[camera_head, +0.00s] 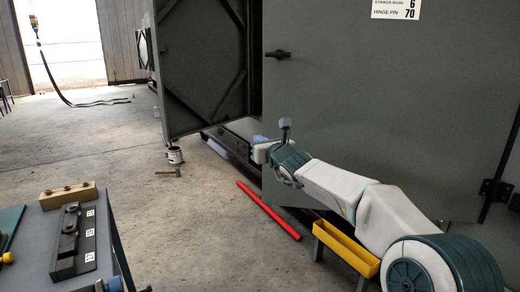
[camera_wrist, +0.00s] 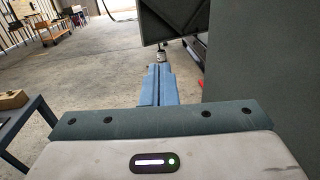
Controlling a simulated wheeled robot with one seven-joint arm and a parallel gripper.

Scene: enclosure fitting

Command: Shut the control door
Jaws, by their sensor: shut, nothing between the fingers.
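A large grey door leaf (camera_head: 390,110) with a dark handle (camera_head: 278,54) fills the right of the head view, with a hinge (camera_head: 495,188) at its right side. A second leaf (camera_head: 200,65) stands swung open to its left, its braced inner face showing. Which one is the control door I cannot tell. My gripper (camera_head: 258,146) is near the lower free edge of the right leaf; contact is unclear. In the wrist view the blue fingers (camera_wrist: 158,84) are shut and empty, with the grey panel (camera_wrist: 265,65) to their right.
A red bar (camera_head: 268,210) lies on the floor below my gripper. A yellow tray (camera_head: 346,246) stands under my arm. A paint can (camera_head: 175,155) and a hammer-like tool (camera_head: 168,173) are near the left leaf. A workbench (camera_head: 40,240) is at lower left. Open floor lies between.

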